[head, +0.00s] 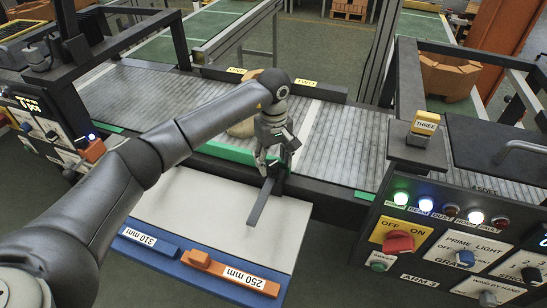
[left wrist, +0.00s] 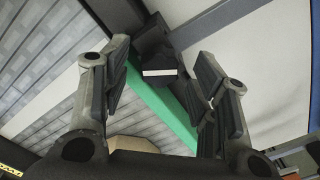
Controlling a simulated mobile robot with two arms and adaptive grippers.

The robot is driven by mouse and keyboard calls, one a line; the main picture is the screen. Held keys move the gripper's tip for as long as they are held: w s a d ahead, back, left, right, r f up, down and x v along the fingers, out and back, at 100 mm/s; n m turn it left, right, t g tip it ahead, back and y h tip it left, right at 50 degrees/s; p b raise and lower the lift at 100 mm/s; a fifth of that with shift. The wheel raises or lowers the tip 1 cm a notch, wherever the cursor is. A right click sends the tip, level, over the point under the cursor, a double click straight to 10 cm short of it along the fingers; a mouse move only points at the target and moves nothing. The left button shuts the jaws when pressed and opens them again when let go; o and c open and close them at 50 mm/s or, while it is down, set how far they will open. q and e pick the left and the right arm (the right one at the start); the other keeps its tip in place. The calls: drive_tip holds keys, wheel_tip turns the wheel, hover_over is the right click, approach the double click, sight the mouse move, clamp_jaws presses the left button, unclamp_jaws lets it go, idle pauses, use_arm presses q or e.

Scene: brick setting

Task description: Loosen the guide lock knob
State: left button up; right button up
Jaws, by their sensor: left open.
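My left gripper (head: 268,160) is over the near edge of the conveyor, pointing down, with its fingers open. A dark flat bar (head: 262,202) runs from below the gripper over the white board. The green guide strip (head: 228,153) lies along the conveyor edge. My right gripper is not in view.
The white board (head: 190,205) has a blue strip marked 310 mm (head: 150,245) and an orange block marked 250 mm (head: 232,272) at its front. A control panel (head: 450,235) stands at the right, another at the left. The roller conveyor (head: 340,140) runs behind.

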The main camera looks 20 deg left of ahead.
use_arm(q)
drive_tip(key=shift+f, duration=0.2)
drive_tip(key=c, duration=1)
